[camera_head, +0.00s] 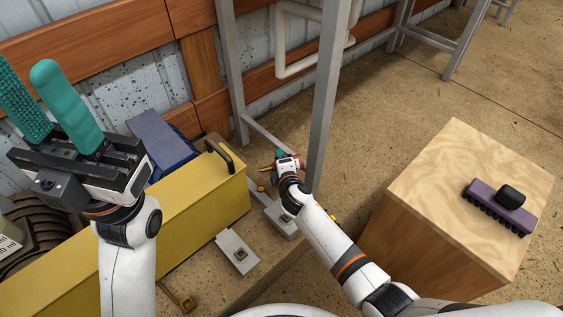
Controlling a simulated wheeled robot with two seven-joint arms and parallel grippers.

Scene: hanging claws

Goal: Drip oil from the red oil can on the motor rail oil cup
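My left gripper (30,85) is raised at the left, its two teal fingers spread apart with nothing between them. My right gripper (281,158) is low in the middle, beside a grey metal post. A small red object (291,163), which looks like the red oil can, is at its fingers and seems held between them. Its tilt is too small to read. I cannot tell which part is the motor rail oil cup.
A long yellow box (180,222) with a black handle stands between my arms. A wooden block (470,185) at the right carries a purple brush (500,207). Grey posts (325,95) rise beside my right gripper. A tire (35,235) is at the left. Open floor lies at the upper right.

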